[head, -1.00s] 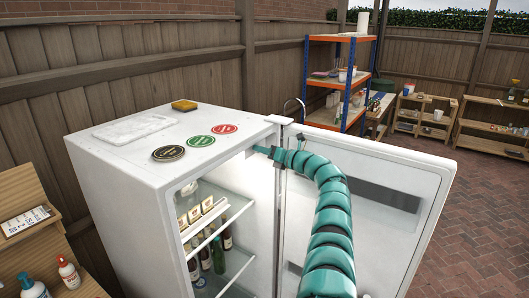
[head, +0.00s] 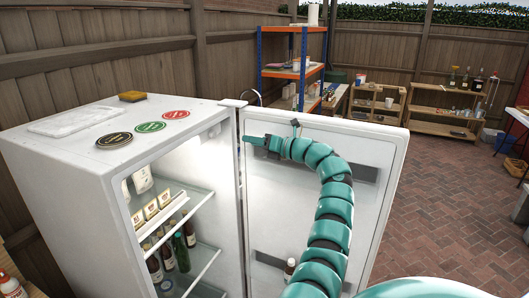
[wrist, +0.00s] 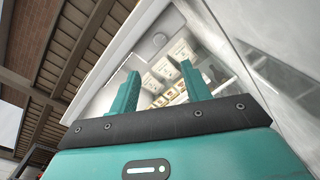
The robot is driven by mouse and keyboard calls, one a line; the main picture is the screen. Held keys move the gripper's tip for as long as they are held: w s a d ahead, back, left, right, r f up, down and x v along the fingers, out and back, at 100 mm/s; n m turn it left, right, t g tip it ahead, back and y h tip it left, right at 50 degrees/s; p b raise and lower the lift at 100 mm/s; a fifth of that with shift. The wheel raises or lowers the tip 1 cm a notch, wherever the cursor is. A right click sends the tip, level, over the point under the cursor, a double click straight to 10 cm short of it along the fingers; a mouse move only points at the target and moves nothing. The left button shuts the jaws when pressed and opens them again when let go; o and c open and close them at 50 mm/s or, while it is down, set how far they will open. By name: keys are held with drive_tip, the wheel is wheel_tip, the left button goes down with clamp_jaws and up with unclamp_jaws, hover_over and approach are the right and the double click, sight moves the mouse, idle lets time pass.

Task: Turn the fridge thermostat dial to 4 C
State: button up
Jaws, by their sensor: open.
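The white fridge (head: 90,190) stands at the left in the head view with its door (head: 375,150) swung open to the right. Its lit inside shows shelves with small cartons and bottles. My gripper (head: 248,140) is in front of the open door, near the hinge side, pointing left towards the fridge opening. In the wrist view my gripper (wrist: 162,75) has its two fingers apart with nothing between them. Beyond them is the lit fridge interior. A small round pale disc (wrist: 159,40) near its upper part may be the thermostat dial; no setting can be read. The dial is not visible in the head view.
A sponge (head: 132,96), a white tray (head: 78,121) and several round coasters lie on the fridge top. A blue-and-orange shelf rack (head: 292,73) and low wooden shelves (head: 432,122) stand behind.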

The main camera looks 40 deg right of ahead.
drive_tip(key=b+v, duration=0.1)
drive_tip(key=v, duration=0.2)
drive_tip(key=shift+s, duration=0.1)
drive_tip(key=shift+s+d, duration=0.1)
drive_tip(key=shift+s, duration=0.05)
